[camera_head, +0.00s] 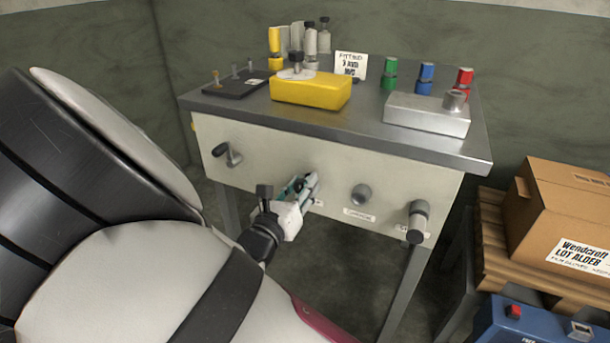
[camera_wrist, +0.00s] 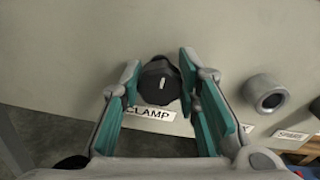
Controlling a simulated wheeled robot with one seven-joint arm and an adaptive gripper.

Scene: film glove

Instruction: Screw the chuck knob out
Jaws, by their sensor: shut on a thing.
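A round dark knob (camera_wrist: 159,82) with a short white mark sits on the pale front panel (camera_wrist: 60,50), above a label (camera_wrist: 150,113) reading CLAMP. No label reading chuck is legible. My gripper (camera_wrist: 160,68), with teal-lined fingers, is shut on this knob, one finger on each side. In the head view my gripper (camera_head: 303,188) reaches the middle of the bench front (camera_head: 270,150) and hides the knob. Whether the knob stands out from the panel cannot be told.
Right of my gripper, the panel bears a round grey fitting (camera_head: 361,195) and a protruding grey cylinder (camera_head: 418,221). A lever handle (camera_head: 228,154) juts out at left. A yellow block (camera_head: 311,92) and a grey box (camera_head: 427,115) stand on top. A cardboard box (camera_head: 560,215) is at right.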

